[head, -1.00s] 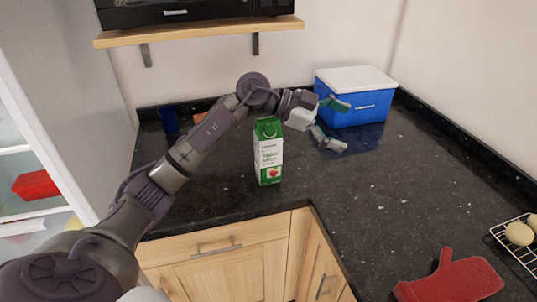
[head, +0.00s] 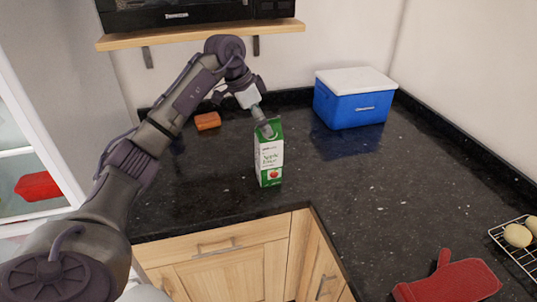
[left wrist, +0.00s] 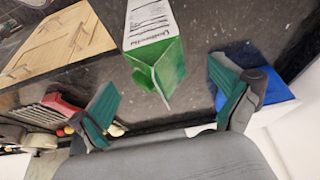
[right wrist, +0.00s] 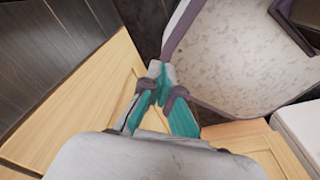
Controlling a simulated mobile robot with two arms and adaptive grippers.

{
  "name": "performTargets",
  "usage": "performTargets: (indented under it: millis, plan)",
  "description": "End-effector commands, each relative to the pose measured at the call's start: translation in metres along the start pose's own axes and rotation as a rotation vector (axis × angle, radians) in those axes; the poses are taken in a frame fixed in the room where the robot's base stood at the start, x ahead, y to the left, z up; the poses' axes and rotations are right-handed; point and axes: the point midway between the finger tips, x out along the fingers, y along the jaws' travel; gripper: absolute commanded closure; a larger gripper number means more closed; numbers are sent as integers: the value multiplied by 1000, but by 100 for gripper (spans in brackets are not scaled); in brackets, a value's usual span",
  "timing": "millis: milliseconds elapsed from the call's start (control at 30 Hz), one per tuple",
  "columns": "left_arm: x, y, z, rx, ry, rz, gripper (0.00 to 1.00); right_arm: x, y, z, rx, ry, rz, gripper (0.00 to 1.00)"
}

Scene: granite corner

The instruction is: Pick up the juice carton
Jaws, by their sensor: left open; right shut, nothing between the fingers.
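The juice carton (head: 269,160), white and green with an apple picture, stands upright on the dark counter in the head view. My left gripper (head: 261,119) is at its top, coming down from behind and above. In the left wrist view the carton's green gable top (left wrist: 160,68) points into the gap between the two spread fingers of my left gripper (left wrist: 168,105), with room on both sides. The gripper is open and not closed on the carton. My right gripper (right wrist: 165,95) shows only in the right wrist view, shut and empty, in front of wooden cabinet fronts.
A blue cooler (head: 352,102) with a white lid stands behind and right of the carton. An orange block (head: 207,121) lies at the back left. A red oven mitt (head: 450,279) and a wire rack (head: 515,246) are at front right. The counter around the carton is clear.

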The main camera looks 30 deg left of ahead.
Motion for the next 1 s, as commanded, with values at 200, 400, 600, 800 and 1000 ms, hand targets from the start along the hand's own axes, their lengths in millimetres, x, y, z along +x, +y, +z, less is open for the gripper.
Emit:
performTargets:
  millis: [200, 400, 600, 800, 1000]
  plan:
    - [18, 2, 1, 0, -2, 5, 0, -9, -2, -1, 1, 1, -3, 100]
    - [47, 3, 3, 1, 1, 3, 0, -18, -3, -2, 1, 0, -4, 100]
    - [57, 2, 4, 1, 1, 0, 0, -19, -3, -2, 0, 0, -4, 100]
    - [57, 2, 4, 1, 1, 0, 10, -19, -3, -2, 0, 0, -4, 100]
    - [56, 2, 4, 1, 1, 0, 43, -19, -3, -2, 0, 0, -4, 100]
